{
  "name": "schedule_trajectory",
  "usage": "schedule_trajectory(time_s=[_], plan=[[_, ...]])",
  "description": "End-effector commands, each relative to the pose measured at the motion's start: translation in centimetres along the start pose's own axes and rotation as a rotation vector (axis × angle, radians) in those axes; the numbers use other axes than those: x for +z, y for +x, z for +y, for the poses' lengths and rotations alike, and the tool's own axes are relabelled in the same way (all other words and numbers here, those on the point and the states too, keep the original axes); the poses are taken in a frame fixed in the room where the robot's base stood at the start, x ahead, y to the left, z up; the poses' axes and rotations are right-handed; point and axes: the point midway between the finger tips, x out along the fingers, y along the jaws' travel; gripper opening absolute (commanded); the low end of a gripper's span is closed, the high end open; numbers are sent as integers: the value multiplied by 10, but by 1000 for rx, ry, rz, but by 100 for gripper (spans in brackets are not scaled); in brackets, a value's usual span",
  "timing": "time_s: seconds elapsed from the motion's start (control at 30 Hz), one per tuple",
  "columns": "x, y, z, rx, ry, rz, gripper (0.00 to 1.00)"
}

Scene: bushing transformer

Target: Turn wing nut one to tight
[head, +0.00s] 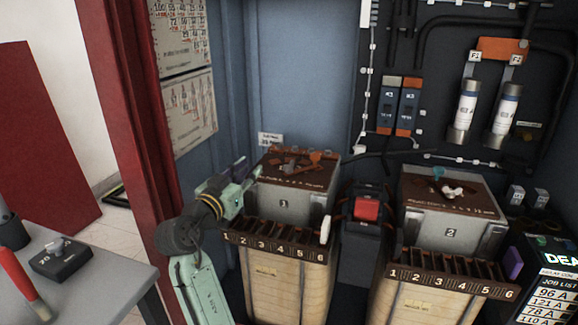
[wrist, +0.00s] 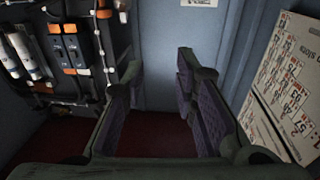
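Transformer one (head: 283,203) is a grey box marked 1, with a rusty brown top (head: 290,172). Small brown and orange parts (head: 313,157) lie or stand on that top. I cannot tell clearly which of them is wing nut one. My gripper (head: 246,174) is at the left of box 1, about level with its top and apart from the small parts. In the wrist view my gripper (wrist: 160,75) has its two purple-padded fingers spread, with nothing between them. The wrist view does not show the wing nut.
Transformer two (head: 450,232) stands to the right, with a teal part (head: 438,173) and a pale part (head: 453,191) on top. A red-fronted device (head: 366,209) sits between the boxes. A red post (head: 128,120) and a grey table (head: 90,285) are at left.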

Motion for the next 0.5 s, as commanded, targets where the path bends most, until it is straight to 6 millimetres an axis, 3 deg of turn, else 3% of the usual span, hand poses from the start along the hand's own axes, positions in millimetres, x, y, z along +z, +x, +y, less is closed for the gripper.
schedule_trajectory(time_s=[0.03,0.13,0.33,0.5], plan=[[13,9,16,60,-8,-22,27],[24,17,35,133,-12,-47,27],[26,36,43,154,-14,-54,27],[26,69,48,153,-14,-54,27]])
